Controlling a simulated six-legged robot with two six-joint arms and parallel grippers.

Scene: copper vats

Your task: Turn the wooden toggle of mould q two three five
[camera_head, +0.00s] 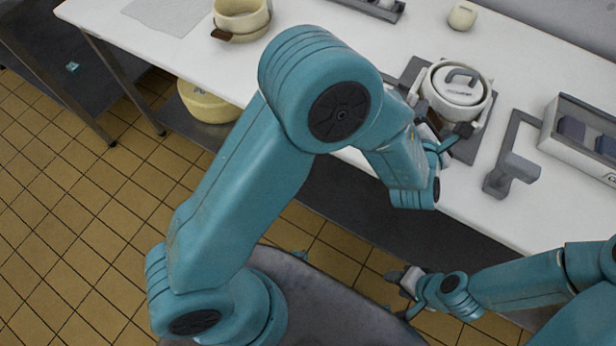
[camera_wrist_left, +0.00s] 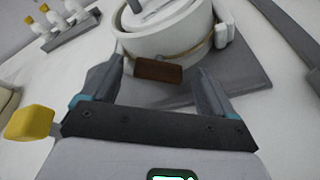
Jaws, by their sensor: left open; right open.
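A round white mould (camera_head: 462,98) with a lid and handle stands on a grey mat at the table's front in the head view. It also shows in the left wrist view (camera_wrist_left: 165,45), with a band around it and a brown wooden toggle (camera_wrist_left: 158,71) facing me. No label is readable. My left gripper (camera_head: 443,119) is open at the mould's front side. In the left wrist view its fingers (camera_wrist_left: 158,82) stand on either side of the toggle, with visible gaps. The toggle is hidden in the head view. My right gripper (camera_head: 405,279) is open and empty, low in front of the table.
Another cream mould with a wooden toggle (camera_head: 240,18) stands at the back left. A grey angled fixture (camera_head: 511,168) is right of the mat, then a tray of dark blocks (camera_head: 585,140). A small cream pot (camera_head: 462,16) is behind. The white table (camera_head: 330,25) is clear between.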

